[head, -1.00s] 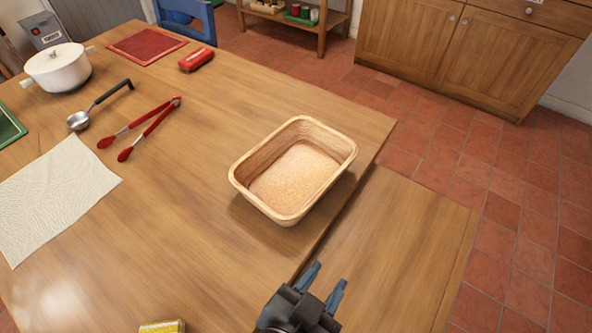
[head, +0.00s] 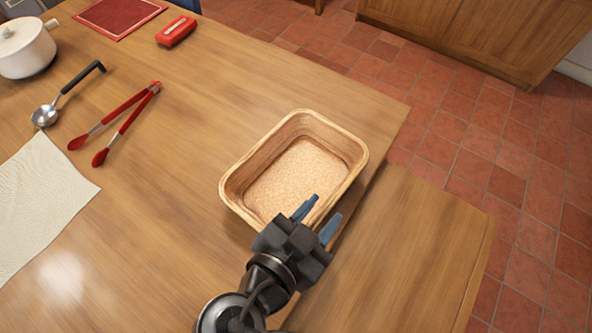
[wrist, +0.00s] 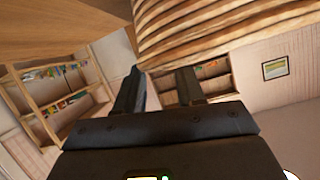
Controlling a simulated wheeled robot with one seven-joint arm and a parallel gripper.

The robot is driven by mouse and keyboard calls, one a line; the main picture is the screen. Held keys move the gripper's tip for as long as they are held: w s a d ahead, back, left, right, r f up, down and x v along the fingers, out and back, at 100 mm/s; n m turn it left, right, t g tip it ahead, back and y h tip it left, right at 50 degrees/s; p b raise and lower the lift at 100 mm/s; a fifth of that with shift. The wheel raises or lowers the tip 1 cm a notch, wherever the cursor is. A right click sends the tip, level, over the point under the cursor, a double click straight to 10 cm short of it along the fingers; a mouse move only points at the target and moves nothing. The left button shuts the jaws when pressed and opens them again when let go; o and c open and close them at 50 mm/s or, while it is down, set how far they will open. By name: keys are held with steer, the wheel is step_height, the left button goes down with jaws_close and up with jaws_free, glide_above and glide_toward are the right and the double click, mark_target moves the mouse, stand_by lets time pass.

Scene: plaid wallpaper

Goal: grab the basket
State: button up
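The basket (head: 237,185) is a light wooden-looking rectangular tub with rounded corners and a speckled tan floor. It sits upright and empty near the table's right edge in the head view. My gripper (head: 317,218) is at its near right side, with two blue fingertips apart and nothing visible between them. In the head view one fingertip overlaps the basket's near rim; I cannot tell whether it touches. The wrist view shows the basket's ribbed outer wall (wrist: 215,28) close ahead, at the top, with the spread fingers of my gripper (wrist: 160,85) by its edge.
The wooden table (head: 160,190) also holds red tongs (head: 118,125), a ladle (head: 65,95), a white pot (head: 25,50), a cloth (head: 40,200) and a red case (head: 176,31). A bare wooden surface (head: 400,250) lies right of the basket.

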mark_target(338, 193)
steer(key=shift+p+x, duration=0.55)
steer(key=shift+x, duration=2.2)
steer(key=shift+s+d, duration=0.1)
steer(key=shift+c, duration=0.5)
jaws_close()
